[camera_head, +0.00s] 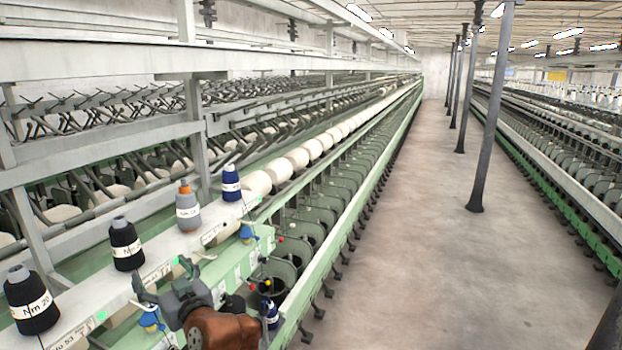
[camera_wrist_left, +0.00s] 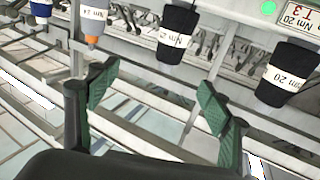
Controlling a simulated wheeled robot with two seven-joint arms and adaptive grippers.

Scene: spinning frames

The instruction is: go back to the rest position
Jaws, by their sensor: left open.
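My left gripper (camera_head: 166,285) is at the lower left of the head view, in front of the machine's cone shelf. In the left wrist view my left gripper (camera_wrist_left: 152,100) shows two green-padded fingers spread wide with nothing between them. It is apart from the black cone (camera_head: 126,244) on the shelf, which also shows in the left wrist view (camera_wrist_left: 176,32). My right gripper is not in either view.
On the shelf (camera_head: 160,262) stand another black cone (camera_head: 31,300), a grey cone with an orange tip (camera_head: 187,206) and a blue cone (camera_head: 231,184). A dark blue spool (camera_head: 270,314) sits below, beside my arm. The aisle floor (camera_head: 415,230) is clear except for pillars (camera_head: 490,110).

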